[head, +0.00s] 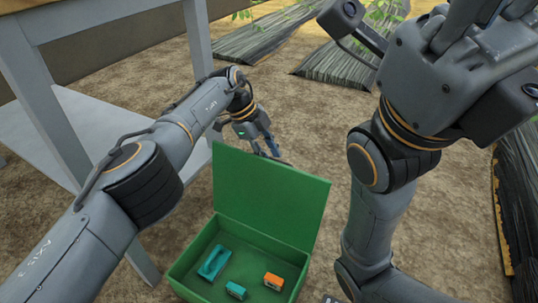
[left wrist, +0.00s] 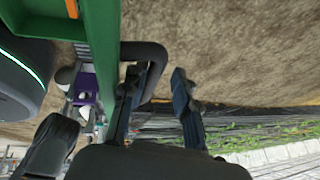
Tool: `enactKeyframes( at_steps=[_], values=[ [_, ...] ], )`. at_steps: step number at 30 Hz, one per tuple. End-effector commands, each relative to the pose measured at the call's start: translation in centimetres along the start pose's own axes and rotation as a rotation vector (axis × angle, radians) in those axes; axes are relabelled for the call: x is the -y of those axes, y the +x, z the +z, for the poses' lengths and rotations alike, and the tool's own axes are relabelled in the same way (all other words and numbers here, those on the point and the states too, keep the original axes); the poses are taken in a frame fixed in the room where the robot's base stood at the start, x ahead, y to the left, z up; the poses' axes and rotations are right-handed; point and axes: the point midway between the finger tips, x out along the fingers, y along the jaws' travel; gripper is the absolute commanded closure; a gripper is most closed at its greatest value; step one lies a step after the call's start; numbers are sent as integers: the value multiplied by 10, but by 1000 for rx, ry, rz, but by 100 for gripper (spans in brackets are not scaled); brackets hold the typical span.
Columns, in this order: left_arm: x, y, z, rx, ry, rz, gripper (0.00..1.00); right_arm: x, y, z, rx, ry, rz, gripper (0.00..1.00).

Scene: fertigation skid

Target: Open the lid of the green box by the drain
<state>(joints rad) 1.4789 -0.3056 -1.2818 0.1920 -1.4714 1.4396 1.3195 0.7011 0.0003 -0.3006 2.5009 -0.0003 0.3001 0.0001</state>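The green box (head: 190,262) stands on the ground in the head view, and its lid (head: 268,195) is raised, leaning back from the rear edge. My left gripper (head: 268,143) is behind the lid near its top edge, partly hidden by it. In the left wrist view the lid's green edge (left wrist: 98,45) runs down the left side, with a dark curved handle (left wrist: 150,52) beside it. The left gripper's fingers (left wrist: 160,78) are apart, with part of the handle between them; I cannot tell whether they touch it.
Inside the box lie a teal tray-like piece (head: 213,262), a small teal block (head: 235,291) and an orange block (head: 273,281). A grey table (head: 60,110) stands at the left. Dark planting beds (head: 260,38) with green plants lie behind. Bare soil surrounds the box.

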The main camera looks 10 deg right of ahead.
Motion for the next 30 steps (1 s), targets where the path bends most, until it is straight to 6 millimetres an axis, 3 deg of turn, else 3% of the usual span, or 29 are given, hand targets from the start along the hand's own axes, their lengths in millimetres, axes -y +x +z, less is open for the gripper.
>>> enactKeyframes(
  at_steps=[6, 14, 19, 24, 30],
  values=[
    [0, 7, -2, -4, -2, -5, 63, 0, -1, 0, 0, 0, 0, 60],
    [1, 0, -1, -2, 0, -5, 63, 0, -2, 1, 5, 0, 2, 60],
    [0, -21, 0, 0, 1, -8, 63, 0, -1, 1, 3, 0, 1, 60],
    [2, -65, 0, 4, 1, -13, 63, 0, -1, 1, 2, 0, 1, 60],
    [2, -103, -1, 3, 1, -12, 63, 0, -1, 1, 2, 0, 1, 60]
  ],
)
